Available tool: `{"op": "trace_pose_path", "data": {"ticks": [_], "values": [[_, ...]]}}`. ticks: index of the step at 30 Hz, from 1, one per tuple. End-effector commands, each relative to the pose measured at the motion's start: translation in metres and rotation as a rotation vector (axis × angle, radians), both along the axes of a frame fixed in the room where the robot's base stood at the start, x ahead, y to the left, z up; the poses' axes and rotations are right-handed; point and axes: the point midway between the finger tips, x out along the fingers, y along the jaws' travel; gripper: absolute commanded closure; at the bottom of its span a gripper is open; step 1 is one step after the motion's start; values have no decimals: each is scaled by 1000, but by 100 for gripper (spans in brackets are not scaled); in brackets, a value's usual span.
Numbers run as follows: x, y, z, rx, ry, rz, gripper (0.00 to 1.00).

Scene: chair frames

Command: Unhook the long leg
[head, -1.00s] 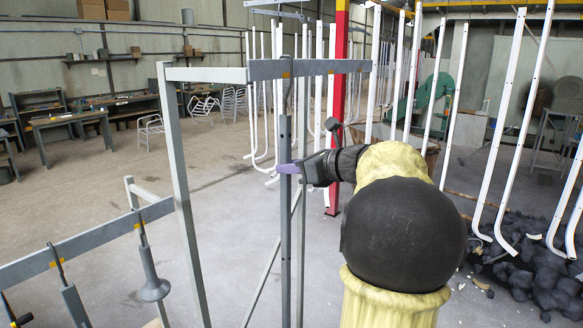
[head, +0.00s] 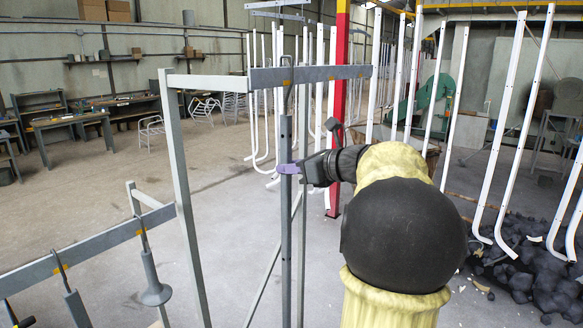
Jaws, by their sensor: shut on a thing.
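The long leg (head: 286,230) is a dark grey bar hanging upright from a hook (head: 287,98) on the upper crossbar of a grey metal rack (head: 310,74). My gripper (head: 287,169), with purple fingertips, is shut on the leg in its upper part, coming from the right. The leg's lower end runs out of the bottom of the picture. I cannot tell whether the hook bears on the bar.
A lower rack bar (head: 95,250) at left carries a grey flared piece (head: 154,285) and a shorter grey bar (head: 76,308) on hooks. White bent tubes (head: 500,130) hang behind at right, near a red post (head: 340,110). Dark lumps (head: 530,270) lie on the floor at right.

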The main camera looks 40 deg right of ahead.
Motion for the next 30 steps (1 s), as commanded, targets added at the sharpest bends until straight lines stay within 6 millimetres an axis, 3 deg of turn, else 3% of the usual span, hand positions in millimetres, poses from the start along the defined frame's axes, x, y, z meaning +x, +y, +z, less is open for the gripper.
{"op": "trace_pose_path", "data": {"ticks": [30], "values": [[-2, 0, 8, -1, -3, 0, 100]]}}
